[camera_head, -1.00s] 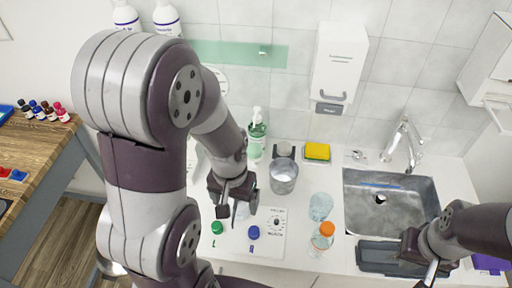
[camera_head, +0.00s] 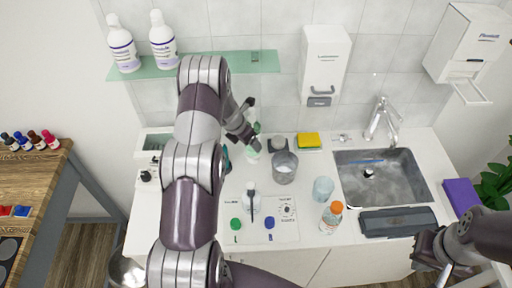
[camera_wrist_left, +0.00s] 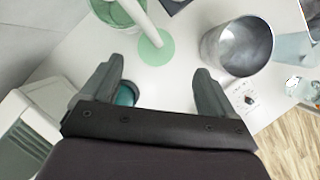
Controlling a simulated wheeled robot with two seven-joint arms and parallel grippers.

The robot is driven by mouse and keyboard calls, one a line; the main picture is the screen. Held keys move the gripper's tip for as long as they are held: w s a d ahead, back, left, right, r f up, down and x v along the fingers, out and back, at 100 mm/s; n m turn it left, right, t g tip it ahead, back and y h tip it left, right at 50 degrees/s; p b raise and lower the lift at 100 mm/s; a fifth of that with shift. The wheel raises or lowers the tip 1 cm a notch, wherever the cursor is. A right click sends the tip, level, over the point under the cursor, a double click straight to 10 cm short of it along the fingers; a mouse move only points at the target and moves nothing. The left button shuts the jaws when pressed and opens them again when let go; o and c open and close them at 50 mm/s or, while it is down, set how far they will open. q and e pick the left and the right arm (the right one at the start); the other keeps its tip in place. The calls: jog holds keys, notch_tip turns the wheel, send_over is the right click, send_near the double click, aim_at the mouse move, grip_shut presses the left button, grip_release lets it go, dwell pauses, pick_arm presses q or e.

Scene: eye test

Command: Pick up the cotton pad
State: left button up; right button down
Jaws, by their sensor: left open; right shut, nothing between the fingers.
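I cannot make out a cotton pad in either view. My right gripper (camera_head: 443,272) is shut and empty at the counter's front right.
The metal cup (camera_head: 284,167), yellow sponge (camera_head: 308,140), glass (camera_head: 323,189) and orange-capped bottle (camera_head: 331,217) stand between my left arm and the sink (camera_head: 381,176). A white sheet (camera_head: 270,208) with green and blue caps lies in front. A glass shelf (camera_head: 205,66) hangs above.

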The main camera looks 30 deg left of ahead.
aim_at(251, 148)
pick_arm(q)
jog(key=shift+w+a+f, duration=0.1)
jog(key=shift+a+f, duration=0.1)
jog(key=shift+f, duration=0.4)
jog(key=shift+a+f, duration=0.15)
jog(key=shift+f, duration=0.15)
jog(key=shift+p+x, duration=1.05)
jog(key=shift+p, duration=0.15)
jog(key=x, duration=0.2)
jog(key=shift+w+d+f, duration=0.2)
jog(key=shift+d+f, duration=0.05)
jog(key=shift+f, duration=0.05)
jog(key=shift+w+f, duration=0.1)
jog(key=shift+f, duration=0.1)
jog(key=shift+a, duration=0.1)
jog(key=shift+c, duration=0.3)
jog(key=c, duration=1)
jog(key=shift+c, duration=0.4)
pick_arm(e)
jog(key=r, duration=0.3)
jog(key=shift+s+a+r, duration=0.15)
jog(key=shift+s+a, duration=0.1)
jog(key=shift+s, duration=0.05)
pick_arm(q)
jog(key=shift+c, duration=0.3)
